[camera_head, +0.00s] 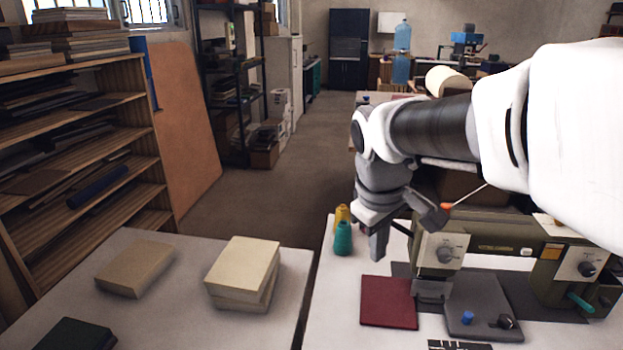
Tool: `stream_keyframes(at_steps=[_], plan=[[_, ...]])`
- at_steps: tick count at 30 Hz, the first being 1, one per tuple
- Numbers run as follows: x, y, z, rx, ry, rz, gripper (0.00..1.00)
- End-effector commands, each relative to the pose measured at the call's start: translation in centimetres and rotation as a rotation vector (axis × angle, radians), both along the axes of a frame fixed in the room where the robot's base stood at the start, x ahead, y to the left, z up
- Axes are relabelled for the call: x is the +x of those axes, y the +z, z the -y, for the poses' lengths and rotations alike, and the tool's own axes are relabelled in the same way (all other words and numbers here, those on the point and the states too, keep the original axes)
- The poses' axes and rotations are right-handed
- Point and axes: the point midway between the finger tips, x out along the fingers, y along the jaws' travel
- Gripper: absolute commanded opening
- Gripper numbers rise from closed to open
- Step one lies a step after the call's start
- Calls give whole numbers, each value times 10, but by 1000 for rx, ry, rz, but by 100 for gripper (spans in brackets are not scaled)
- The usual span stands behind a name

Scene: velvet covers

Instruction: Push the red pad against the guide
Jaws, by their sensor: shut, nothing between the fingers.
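The red pad (388,302) lies flat on the white table, left of the sewing machine's needle area. My gripper (378,250) hangs above and behind the pad, fingers pointing down. It is shut and empty, apart from the pad. The sewing machine (497,243) is olive green with a pale front plate. A grey metal piece (433,291) stands at the pad's right edge; I cannot tell whether they touch. I cannot tell for sure which part is the guide.
Teal (343,239) and yellow (342,215) thread spools stand behind the pad, left of my gripper. A dark grey plate (482,308) with a blue knob lies right of the pad. Cream blocks (243,268) sit on a separate left table. The white table is clear left of the pad.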

Motion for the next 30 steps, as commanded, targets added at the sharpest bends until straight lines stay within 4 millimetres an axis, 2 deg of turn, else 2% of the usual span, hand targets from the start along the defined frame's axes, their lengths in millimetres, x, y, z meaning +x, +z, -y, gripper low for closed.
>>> stream_keyframes(at_steps=[3, 11, 18, 24, 27, 30], plan=[[31, -21, -7, -41, 97, -58, 0], [92, -72, -22, -113, 310, -177, 0], [141, -136, -36, -158, 503, -286, 0], [171, -194, -48, -180, 650, -369, 0], [180, -216, -52, -184, 700, -397, 0], [185, -229, -54, -188, 734, -415, 0]])
